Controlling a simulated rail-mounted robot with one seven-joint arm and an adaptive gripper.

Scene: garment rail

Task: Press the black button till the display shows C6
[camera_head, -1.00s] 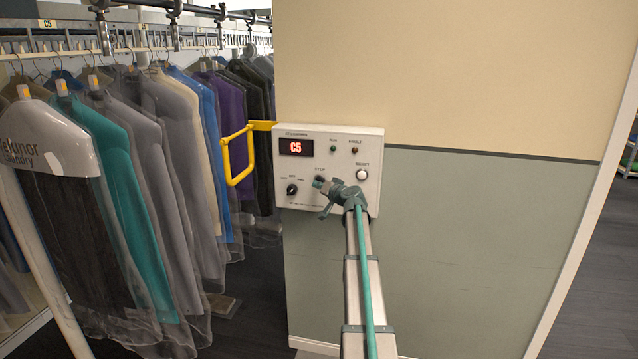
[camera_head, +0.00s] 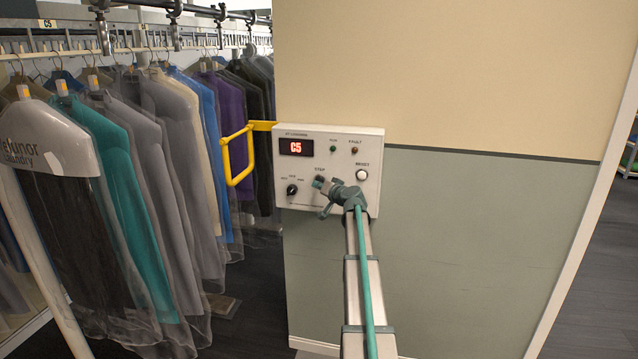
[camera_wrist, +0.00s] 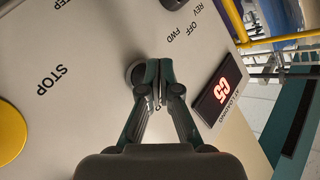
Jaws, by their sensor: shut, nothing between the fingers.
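A white control panel (camera_head: 300,215) is fixed to the wall. Its red display (camera_head: 296,147) reads C5, and the display (camera_wrist: 219,98) shows the same in the wrist view. My gripper (camera_head: 320,182) is shut and empty, its tips just below the STEP label. In the wrist view my gripper (camera_wrist: 155,92) has its fingertips together close over the panel face. A round, grey-rimmed button (camera_wrist: 134,74) shows partly from behind the fingers. I cannot tell whether the fingertips touch it. In the head view my gripper hides that spot.
A dark rotary knob (camera_head: 292,190) is at the panel's lower left, and a white RESET button (camera_head: 362,174) at its right. A yellow disc (camera_wrist: 10,132) lies near the STOP label. A yellow bar handle (camera_head: 238,157) projects left of the panel. Bagged garments (camera_head: 165,150) hang further left.

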